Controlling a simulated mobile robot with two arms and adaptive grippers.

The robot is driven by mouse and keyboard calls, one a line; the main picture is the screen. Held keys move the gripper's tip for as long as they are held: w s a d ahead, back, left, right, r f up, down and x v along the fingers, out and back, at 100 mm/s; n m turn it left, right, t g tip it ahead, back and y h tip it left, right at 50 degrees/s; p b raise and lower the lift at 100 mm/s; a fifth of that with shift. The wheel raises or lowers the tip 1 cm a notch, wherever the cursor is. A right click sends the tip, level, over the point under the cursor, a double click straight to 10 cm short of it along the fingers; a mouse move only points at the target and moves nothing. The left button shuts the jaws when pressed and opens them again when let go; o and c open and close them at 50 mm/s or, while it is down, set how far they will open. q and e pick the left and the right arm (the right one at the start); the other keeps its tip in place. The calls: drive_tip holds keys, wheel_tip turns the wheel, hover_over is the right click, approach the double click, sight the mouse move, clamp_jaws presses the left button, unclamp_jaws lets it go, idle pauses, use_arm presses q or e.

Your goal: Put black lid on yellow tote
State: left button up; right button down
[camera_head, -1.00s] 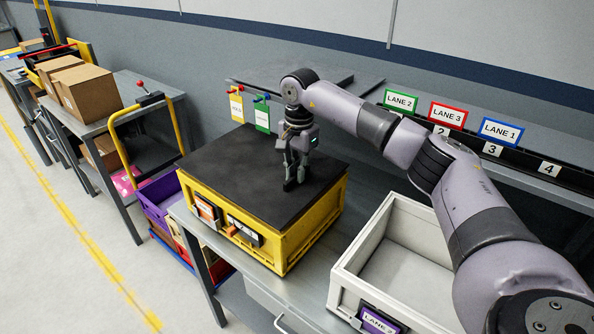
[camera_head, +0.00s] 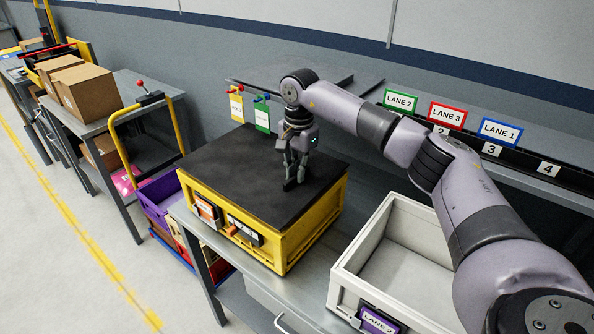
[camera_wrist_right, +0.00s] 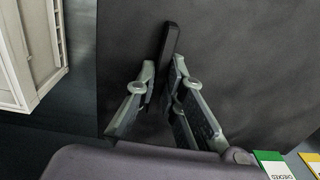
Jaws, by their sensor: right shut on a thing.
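The yellow tote (camera_head: 297,248) stands on the grey bench. The black lid (camera_head: 235,165) lies flat over its top and covers the opening. The lid also fills much of the right wrist view (camera_wrist_right: 240,70). My right gripper (camera_head: 291,184) is above the lid, toward its right side, pointing down. It is shut on the lid's raised black handle (camera_wrist_right: 168,45), which shows between the fingers in the right wrist view. Whether the lid is fully seated along every edge I cannot tell. My left gripper is not in view.
An empty light-grey tote (camera_head: 400,265) stands on the bench right of the yellow tote. Green and yellow tags (camera_head: 262,115) hang behind the lid. A purple bin (camera_head: 160,195) is at lower left. Cardboard boxes (camera_head: 85,92) sit on another table further left.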

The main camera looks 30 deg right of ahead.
drive_tip(key=shift+f, duration=0.3)
idle(0.4)
idle(2.7)
drive_tip(key=shift+f, duration=0.6)
idle(0.6)
drive_tip(key=c, duration=1.6)
unclamp_jaws()
drive_tip(key=shift+o, duration=0.3)
drive_tip(key=shift+f, duration=0.1)
drive_tip(key=o, duration=0.3)
drive_tip(key=shift+o, duration=0.2)
drive_tip(key=shift+r, duration=0.2)
